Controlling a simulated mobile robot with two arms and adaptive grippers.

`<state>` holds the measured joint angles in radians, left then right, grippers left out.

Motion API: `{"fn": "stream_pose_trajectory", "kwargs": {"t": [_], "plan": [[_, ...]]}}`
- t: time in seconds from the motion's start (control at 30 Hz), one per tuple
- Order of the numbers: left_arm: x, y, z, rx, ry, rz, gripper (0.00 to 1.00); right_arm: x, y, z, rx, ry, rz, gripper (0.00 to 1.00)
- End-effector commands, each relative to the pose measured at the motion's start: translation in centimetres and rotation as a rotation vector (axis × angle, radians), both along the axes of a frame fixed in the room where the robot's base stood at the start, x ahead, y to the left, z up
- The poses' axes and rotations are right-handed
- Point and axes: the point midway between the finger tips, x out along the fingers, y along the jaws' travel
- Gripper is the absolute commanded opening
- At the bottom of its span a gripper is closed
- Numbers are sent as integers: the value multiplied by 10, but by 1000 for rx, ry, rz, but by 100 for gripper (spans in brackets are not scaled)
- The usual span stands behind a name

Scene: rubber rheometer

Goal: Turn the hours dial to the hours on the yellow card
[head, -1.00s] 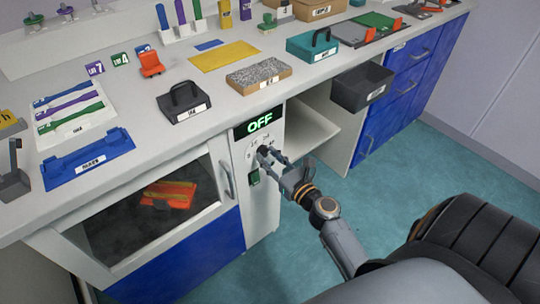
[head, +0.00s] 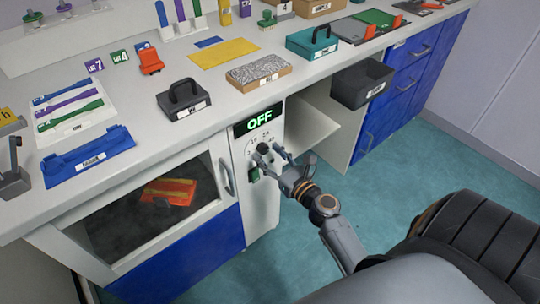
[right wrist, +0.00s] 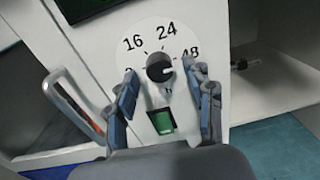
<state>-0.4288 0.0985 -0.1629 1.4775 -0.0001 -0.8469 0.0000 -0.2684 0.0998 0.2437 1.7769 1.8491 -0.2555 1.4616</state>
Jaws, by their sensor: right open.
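The hours dial (head: 263,149) is a dark round knob on the white front panel under a green OFF display. My left gripper is not in view.
A green rocker switch (right wrist: 161,120) sits just below the dial. A door handle (head: 227,178) stands out left of it. An open shelf (head: 310,125) lies to the right, with a black bin (head: 362,84) above. The floor in front is clear.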

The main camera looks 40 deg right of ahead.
Motion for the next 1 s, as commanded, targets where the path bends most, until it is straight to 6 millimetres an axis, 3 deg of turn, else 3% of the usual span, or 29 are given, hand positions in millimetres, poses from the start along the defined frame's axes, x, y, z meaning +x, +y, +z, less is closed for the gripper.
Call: {"fn": "stream_pose_trajectory", "kwargs": {"t": [0.17, 0.6, 0.8, 1.0], "plan": [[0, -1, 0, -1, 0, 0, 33, -16, 0, -1, 3, 2, -2, 53], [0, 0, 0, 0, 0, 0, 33, -103, -4, -1, 2, 4, -3, 53], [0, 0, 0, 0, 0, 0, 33, -119, -5, 0, 1, 1, -2, 53], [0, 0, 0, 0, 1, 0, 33, -120, -5, 0, 1, 1, 0, 53]]}}
